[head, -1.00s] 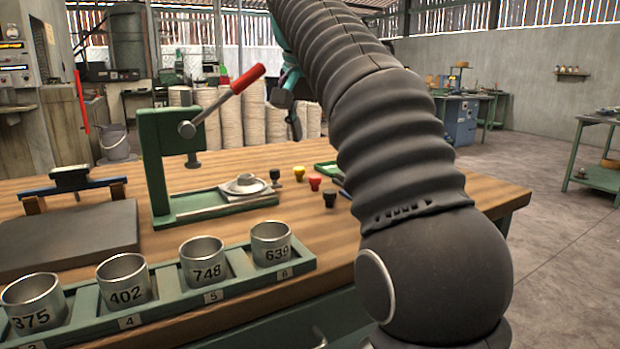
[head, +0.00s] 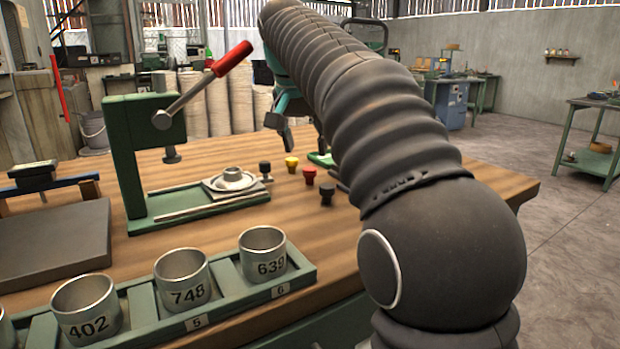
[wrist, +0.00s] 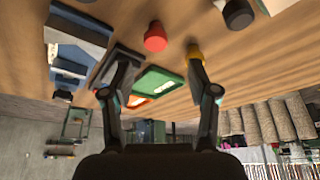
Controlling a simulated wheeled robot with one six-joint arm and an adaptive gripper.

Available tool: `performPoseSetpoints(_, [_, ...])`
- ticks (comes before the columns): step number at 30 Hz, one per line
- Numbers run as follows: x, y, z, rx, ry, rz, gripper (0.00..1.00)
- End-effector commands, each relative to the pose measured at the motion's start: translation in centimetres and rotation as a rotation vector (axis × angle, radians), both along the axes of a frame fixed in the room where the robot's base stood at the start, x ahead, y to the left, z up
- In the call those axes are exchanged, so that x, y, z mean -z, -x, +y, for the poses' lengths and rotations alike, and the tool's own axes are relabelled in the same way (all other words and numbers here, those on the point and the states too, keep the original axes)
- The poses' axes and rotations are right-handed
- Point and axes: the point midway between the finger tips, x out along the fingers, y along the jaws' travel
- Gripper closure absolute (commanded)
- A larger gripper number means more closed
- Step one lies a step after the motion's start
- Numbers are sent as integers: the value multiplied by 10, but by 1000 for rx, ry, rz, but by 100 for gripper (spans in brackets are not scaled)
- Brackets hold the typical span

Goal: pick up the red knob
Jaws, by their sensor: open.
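The red knob (head: 309,175) stands on the wooden workbench, between a yellow knob (head: 291,164) and a black knob (head: 327,192). In the wrist view the red knob (wrist: 155,37) shows upper middle, ahead of the space between my fingertips. My gripper (wrist: 158,68) is open and empty there, and the yellow knob (wrist: 196,52) shows at its right fingertip; I cannot tell whether they touch. In the head view my gripper is partly hidden behind my arm, above and behind the knobs.
Another black knob (head: 265,167) stands left of the yellow one, beside the green lever press (head: 150,165). A green rack (head: 232,309) of numbered metal cups runs along the front. Bare bench top (head: 470,190) lies at right.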

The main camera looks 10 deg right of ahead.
Motion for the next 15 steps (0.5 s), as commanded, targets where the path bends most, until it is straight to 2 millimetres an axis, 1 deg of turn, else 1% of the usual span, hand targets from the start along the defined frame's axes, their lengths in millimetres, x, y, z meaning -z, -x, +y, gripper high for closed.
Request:
performPoseSetpoints(1, [5,-1,-2,1,0,1,41])
performPoseSetpoints(8, [19,-3,-5,3,-1,1,41])
performPoseSetpoints(12, [40,-4,-9,3,-1,3,41])
performPoseSetpoints(15, [51,-7,-12,4,0,2,41])
